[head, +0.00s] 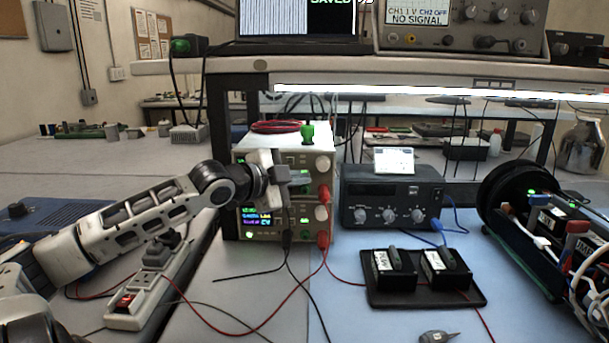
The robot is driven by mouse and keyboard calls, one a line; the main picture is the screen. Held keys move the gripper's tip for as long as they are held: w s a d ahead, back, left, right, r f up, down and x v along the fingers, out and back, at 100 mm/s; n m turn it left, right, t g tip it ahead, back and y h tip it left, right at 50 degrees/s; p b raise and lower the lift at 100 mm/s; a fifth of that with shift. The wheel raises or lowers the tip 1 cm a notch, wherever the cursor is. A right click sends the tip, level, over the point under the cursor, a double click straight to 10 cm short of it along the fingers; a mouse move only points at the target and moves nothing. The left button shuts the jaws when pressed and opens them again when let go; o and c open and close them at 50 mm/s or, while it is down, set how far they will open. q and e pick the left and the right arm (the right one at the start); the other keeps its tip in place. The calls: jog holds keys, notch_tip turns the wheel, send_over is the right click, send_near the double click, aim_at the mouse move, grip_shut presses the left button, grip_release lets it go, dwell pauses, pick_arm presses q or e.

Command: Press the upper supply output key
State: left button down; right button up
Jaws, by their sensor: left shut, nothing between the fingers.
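Two cream bench supplies stand stacked behind the blue mat. The lower supply (262,238) shows a lit display with coloured digits and a lit green key. My left gripper (292,179) is shut and empty, right in front of the upper supply's face. It hides much of that face, and the upper output key cannot be made out. Whether the fingertips touch the panel cannot be told. My right gripper is not in view.
Red and black leads run from the supplies across the table. A dark blue instrument (391,196) stands to the right, behind a black tray (425,297) with two black blocks. A power strip (140,300) lies under my left arm. A shelf (420,74) spans above.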

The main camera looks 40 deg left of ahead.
pick_arm(q)
jog(key=shift+s+d+p, duration=0.45)
jog(key=shift+s+p, duration=0.15)
jog(key=shift+s+d+p, duration=0.75)
jog(key=shift+s+d, duration=0.05)
jog(key=shift+s, duration=0.2)
jog(key=shift+s+d+p, duration=0.7)
jog(key=shift+s+d, duration=0.1)
jog(key=shift+s, duration=0.15)
